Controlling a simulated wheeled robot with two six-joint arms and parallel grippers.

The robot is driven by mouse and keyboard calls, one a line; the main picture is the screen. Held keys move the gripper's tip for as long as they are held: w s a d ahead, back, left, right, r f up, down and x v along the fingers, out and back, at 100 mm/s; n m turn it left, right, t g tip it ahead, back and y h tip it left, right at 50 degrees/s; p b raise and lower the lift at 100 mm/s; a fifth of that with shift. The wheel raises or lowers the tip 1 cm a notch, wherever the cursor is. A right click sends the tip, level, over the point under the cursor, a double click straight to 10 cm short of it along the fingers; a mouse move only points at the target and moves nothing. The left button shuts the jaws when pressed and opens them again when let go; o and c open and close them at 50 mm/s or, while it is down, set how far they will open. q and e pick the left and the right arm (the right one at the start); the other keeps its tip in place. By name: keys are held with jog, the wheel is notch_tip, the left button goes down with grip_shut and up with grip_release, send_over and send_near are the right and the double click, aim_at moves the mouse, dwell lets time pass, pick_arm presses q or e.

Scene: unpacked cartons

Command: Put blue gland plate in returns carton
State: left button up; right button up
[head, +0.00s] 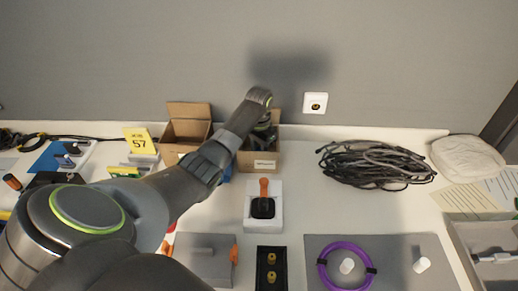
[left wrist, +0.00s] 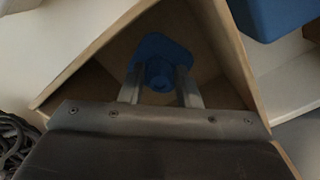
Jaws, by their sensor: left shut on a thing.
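The blue gland plate (left wrist: 150,45) shows in the left wrist view, with a round boss between my fingers. My left gripper (left wrist: 160,78) is shut on that boss. Gripper and plate are inside the walls of an open cardboard carton (left wrist: 228,50); I cannot tell whether the plate touches its floor. In the head view this is the labelled carton (head: 259,165) at the back middle, its label too small to read. There my arm reaches over it and hides much of its inside, and the plate cannot be seen. My right gripper is not in view.
Another open carton (head: 187,112) stands just left. A blue bin (left wrist: 278,14) is beside the carton in the left wrist view. A black cable coil (head: 375,164) lies to the right, and a white block with an orange-handled switch (head: 263,208) stands in front.

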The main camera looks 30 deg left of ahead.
aim_at(259, 149)
pick_arm(q)
jog(key=o, duration=1)
jog(key=shift+c, duration=0.2)
notch_tip(259, 149, up, 12)
dwell(0.4)
